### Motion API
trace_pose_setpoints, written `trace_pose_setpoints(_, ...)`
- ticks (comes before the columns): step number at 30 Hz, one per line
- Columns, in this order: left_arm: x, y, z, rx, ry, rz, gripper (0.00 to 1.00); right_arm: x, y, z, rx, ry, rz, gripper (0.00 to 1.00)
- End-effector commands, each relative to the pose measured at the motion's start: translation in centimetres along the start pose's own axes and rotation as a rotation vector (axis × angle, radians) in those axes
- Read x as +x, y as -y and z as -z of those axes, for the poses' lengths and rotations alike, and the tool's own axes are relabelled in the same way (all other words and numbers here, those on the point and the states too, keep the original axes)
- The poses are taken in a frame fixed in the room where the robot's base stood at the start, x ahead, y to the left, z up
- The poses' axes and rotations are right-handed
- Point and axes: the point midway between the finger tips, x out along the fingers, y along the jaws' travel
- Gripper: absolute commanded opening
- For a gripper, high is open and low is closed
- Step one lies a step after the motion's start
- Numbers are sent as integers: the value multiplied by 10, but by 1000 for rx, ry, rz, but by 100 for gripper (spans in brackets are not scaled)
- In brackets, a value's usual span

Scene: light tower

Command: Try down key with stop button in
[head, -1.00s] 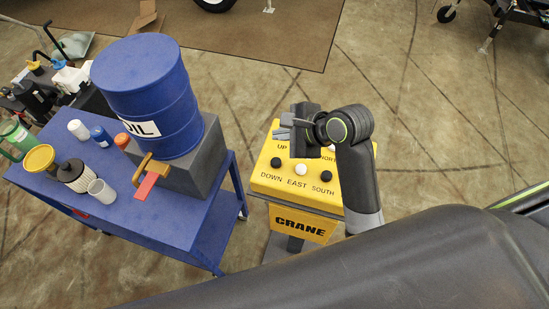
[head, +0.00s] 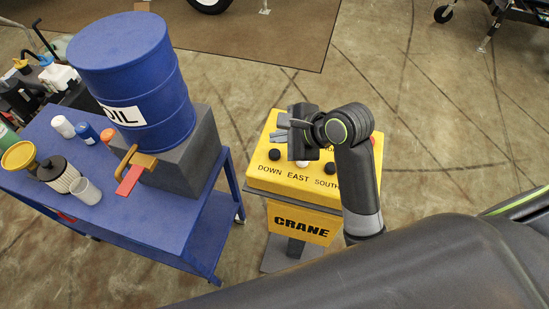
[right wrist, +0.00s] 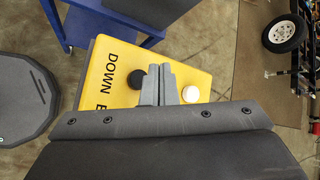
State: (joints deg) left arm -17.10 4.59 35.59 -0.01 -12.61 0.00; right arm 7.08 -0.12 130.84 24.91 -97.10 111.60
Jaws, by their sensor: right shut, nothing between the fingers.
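The yellow crane control box (head: 262,178) stands on a pedestal, with labels DOWN, EAST and SOUTH along its near edge. The black down key (head: 274,154) is visible above its label. It also shows in the right wrist view (right wrist: 138,77), beside the fingers. A red button (head: 372,140) is mostly hidden behind my right arm, and I cannot tell whether it is in. My right gripper (head: 279,132) is shut and empty, over the box's far left part. In the wrist view its fingertips (right wrist: 158,68) lie between the black key and a white button (right wrist: 190,94). My left gripper is not in view.
A blue cart (head: 125,222) stands left of the box with a blue oil drum (head: 140,85) on a grey block. Cups, bottles and filters sit on the cart. My dark arm link fills the bottom right. Bare floor lies behind and right of the box.

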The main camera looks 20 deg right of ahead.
Motion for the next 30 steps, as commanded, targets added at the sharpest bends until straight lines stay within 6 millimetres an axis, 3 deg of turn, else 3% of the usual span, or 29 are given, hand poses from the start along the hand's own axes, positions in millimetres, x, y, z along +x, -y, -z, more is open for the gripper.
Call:
trace_pose_setpoints(7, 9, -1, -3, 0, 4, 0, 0, 18, -13, 13, 1, 1, -2, 0)
trace_pose_setpoints(30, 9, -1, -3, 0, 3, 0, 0, 20, -14, 14, 0, 1, -1, 0)
